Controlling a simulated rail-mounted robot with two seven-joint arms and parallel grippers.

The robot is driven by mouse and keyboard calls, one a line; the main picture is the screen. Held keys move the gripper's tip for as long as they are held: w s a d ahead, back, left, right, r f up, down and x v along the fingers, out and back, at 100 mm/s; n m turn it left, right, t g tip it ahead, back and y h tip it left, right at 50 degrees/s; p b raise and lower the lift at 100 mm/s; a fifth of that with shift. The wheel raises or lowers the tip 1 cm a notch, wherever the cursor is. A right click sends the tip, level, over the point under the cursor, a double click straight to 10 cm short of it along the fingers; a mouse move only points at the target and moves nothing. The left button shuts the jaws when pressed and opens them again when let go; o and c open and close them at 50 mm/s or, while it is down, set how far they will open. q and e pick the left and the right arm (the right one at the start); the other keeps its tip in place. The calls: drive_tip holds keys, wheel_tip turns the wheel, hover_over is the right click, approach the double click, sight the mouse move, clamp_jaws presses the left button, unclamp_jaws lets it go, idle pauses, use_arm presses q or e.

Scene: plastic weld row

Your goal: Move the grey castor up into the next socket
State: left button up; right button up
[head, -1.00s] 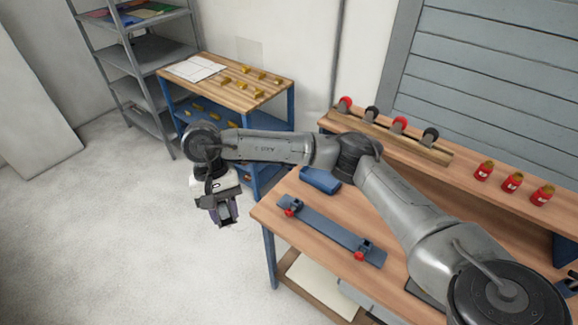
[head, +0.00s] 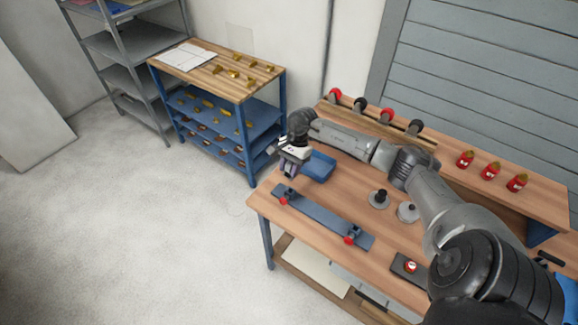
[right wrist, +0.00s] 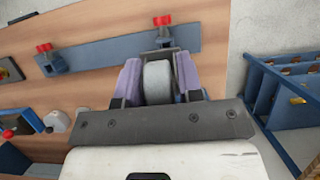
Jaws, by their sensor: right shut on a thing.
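My right gripper (head: 288,171) is over the left end of the workbench, beside a blue tray. In the right wrist view my right gripper (right wrist: 158,92) is shut on the grey castor (right wrist: 158,80), its wheel between the two purple-grey fingers. In the head view the castor is too small to make out. A blue-grey bar (head: 318,214) with two red-knobbed fittings lies on the bench; this bar (right wrist: 105,50) also shows beyond the fingers in the wrist view, apart from the castor as far as I can tell. I cannot make out an empty socket. My left gripper is not in view.
The blue tray (head: 320,167) is close to my gripper. A wooden strip (head: 375,122) at the back holds several red and dark wheels. Several red bottles (head: 490,171) stand on the raised shelf. Two round grey pieces (head: 379,199) sit mid-bench. A blue shelf unit (head: 250,140) stands left.

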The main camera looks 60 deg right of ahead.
drive_tip(key=shift+f+b, duration=1.1)
drive_tip(key=shift+f, duration=1.35)
drive_tip(key=shift+r, duration=0.15)
drive_tip(key=shift+b, duration=0.5)
drive_tip(key=shift+f, duration=0.25)
drive_tip(key=shift+f+b, duration=0.75)
drive_tip(key=shift+b, duration=0.3)
